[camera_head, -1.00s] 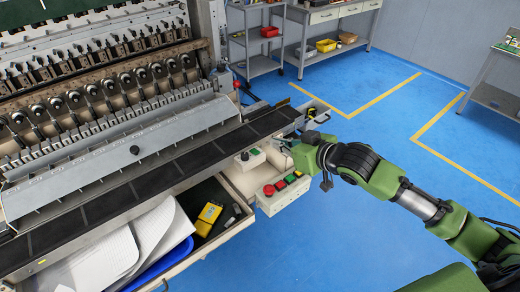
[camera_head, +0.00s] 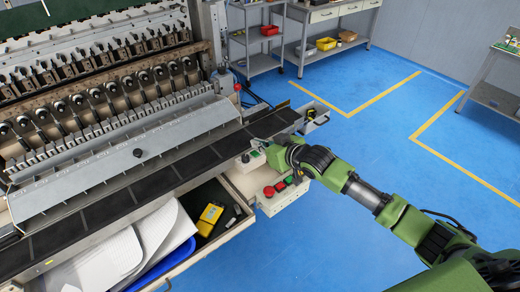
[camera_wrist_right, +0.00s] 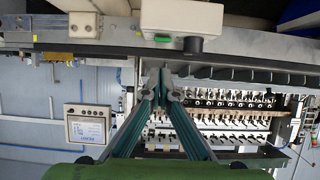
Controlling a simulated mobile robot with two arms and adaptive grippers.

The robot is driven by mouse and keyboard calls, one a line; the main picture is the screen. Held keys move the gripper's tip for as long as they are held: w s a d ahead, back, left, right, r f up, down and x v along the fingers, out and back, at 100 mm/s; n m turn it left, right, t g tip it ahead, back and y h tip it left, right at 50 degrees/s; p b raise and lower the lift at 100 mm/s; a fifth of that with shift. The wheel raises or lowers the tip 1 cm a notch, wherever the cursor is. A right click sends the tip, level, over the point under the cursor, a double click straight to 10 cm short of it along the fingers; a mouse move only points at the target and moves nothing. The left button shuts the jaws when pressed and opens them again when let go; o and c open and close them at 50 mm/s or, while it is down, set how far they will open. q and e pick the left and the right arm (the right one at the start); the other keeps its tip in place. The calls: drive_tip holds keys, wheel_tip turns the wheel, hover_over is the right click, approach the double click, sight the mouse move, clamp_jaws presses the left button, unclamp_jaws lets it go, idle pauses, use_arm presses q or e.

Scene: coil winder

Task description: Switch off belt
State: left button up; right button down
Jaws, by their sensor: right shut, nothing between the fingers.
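The dark belt (camera_head: 150,175) runs along the front of the coil winder. A small white switch box (camera_head: 250,161) sits at the belt's front edge. In the right wrist view the switch box (camera_wrist_right: 150,20) shows at the top, with a green button (camera_wrist_right: 162,38) and a dark round knob (camera_wrist_right: 193,43). My right gripper (camera_head: 262,146) is over the belt's edge beside the small box and partly covers it. In the wrist view its fingertips (camera_wrist_right: 166,76) are together and empty, a little below the green button in the picture. Contact cannot be told. My left gripper is out of view.
Below the small box is a larger control box (camera_head: 282,200) with a red mushroom button (camera_head: 269,191) and other coloured buttons. An open drawer (camera_head: 225,232) holds papers, a blue tray and a yellow device (camera_head: 210,213).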

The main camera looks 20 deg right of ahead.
sight(258, 156)
drive_tip(key=shift+s+d+f, duration=0.1)
drive_tip(key=shift+s+f, duration=0.15)
drive_tip(key=shift+f, duration=0.5)
drive_tip(key=shift+s+d+f, duration=0.1)
drive_tip(key=shift+s+f, duration=0.1)
drive_tip(key=shift+f, duration=0.55)
drive_tip(key=shift+f, duration=0.1)
drive_tip(key=f+b, duration=0.1)
drive_tip(key=f+t+b, duration=0.1)
drive_tip(key=b, duration=0.1)
drive_tip(key=shift+s, duration=0.25)
drive_tip(key=shift+r+p, duration=0.45)
drive_tip(key=shift+r, duration=0.25)
drive_tip(key=shift+w+r+p, duration=0.1)
drive_tip(key=shift+r+p, duration=0.65)
drive_tip(key=shift+p, duration=0.15)
